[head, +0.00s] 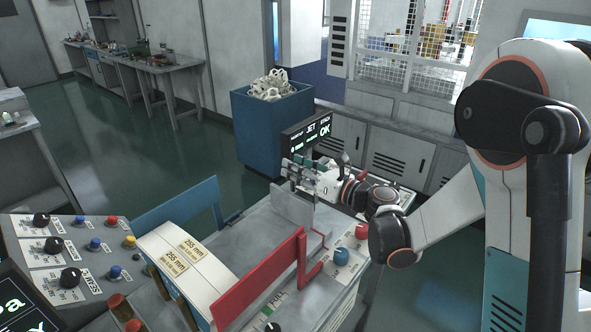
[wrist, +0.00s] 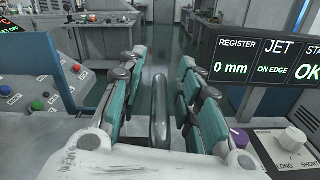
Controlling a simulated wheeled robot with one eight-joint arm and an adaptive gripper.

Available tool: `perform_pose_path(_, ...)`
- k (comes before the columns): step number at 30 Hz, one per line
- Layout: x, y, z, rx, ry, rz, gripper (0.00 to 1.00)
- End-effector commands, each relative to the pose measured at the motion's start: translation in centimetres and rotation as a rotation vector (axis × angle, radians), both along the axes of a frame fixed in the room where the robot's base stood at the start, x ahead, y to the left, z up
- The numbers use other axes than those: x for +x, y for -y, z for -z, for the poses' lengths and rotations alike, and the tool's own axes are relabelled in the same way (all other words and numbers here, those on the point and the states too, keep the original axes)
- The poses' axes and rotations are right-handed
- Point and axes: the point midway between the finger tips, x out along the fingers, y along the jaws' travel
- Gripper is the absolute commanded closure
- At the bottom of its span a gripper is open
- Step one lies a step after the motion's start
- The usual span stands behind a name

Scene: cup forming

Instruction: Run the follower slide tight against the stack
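In the head view a grey upright plate (head: 292,207), apparently the follower slide, stands at the far end of a grey bed (head: 238,242). A white block with yellow 255 mm labels (head: 185,262), which looks like the stack, lies toward the near end; bare bed shows between them. My gripper (head: 290,168) is above and behind the plate. In the wrist view my gripper (wrist: 161,95) is open, its teal-padded fingers on either side of a dark rounded bar (wrist: 160,112), with gaps on both sides. The bar's join to the plate is hidden.
A blue guide (head: 180,206) and a red guide (head: 262,283) flank the bed. A display (head: 307,133) reads 0 mm, ON EDGE and OK in the wrist view (wrist: 265,62). Knobs (head: 341,257) line the right side. A button panel (head: 75,260) is at near left.

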Motion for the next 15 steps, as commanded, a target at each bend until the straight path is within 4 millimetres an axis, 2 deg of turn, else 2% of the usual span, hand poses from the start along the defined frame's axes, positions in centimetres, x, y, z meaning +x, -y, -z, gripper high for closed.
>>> perform_pose_path(11, 0.34, -0.41, -0.02, 0.000, 0.000, 0.001, 0.69)
perform_pose_path(15, 0.33, -0.40, -0.01, 0.000, 0.000, 0.001, 1.00)
